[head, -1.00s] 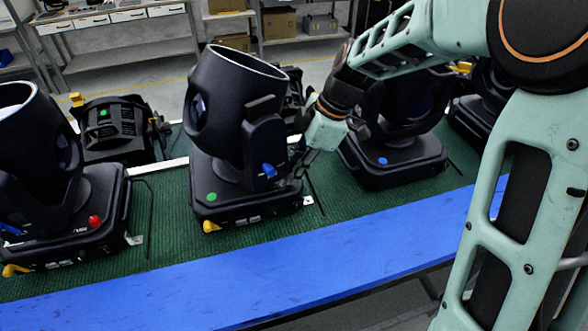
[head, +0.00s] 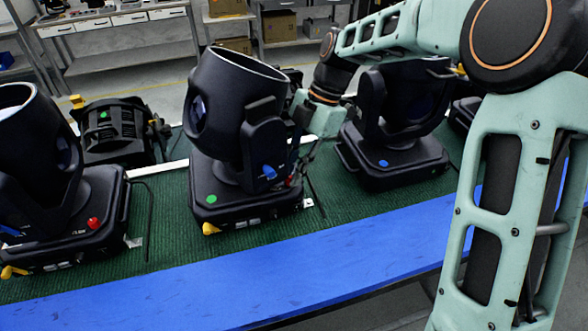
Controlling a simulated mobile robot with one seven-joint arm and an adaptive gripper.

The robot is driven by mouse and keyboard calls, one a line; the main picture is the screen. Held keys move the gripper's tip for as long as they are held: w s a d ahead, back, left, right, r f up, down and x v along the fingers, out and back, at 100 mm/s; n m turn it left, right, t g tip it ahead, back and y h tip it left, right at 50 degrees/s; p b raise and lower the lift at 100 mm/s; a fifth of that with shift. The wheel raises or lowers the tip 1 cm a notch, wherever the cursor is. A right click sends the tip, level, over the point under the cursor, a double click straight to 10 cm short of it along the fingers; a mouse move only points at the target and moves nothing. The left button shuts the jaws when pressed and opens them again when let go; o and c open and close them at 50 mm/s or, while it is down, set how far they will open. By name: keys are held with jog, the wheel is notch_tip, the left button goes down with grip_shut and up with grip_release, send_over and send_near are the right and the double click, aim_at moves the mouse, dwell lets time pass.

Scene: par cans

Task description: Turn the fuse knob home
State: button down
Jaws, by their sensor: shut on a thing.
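The middle par can (head: 225,110) is a black lamp head in a yoke on a square base with a green dot. A small red knob (head: 289,181), which I take for the fuse knob, shows at the right side of that base. My gripper (head: 294,175) reaches in from the upper right and is shut on this knob; its fingertips are small and partly hidden by the yoke. How far the knob is turned cannot be told. A blue knob (head: 269,172) sits on the yoke just left of my gripper.
Another par can with a red knob (head: 93,223) stands left, and one with a blue dot (head: 383,163) stands right. Smaller black lamps are behind. A clear blue strip (head: 260,276) runs along the front of the green mat (head: 165,250).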

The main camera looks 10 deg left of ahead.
jog(key=shift+n, duration=0.4)
jog(key=c, duration=2.2)
grip_release()
jog(key=shift+o, duration=0.2)
jog(key=v, duration=1.2)
jog(key=shift+w+a, duration=0.1)
jog(key=shift+a, duration=0.05)
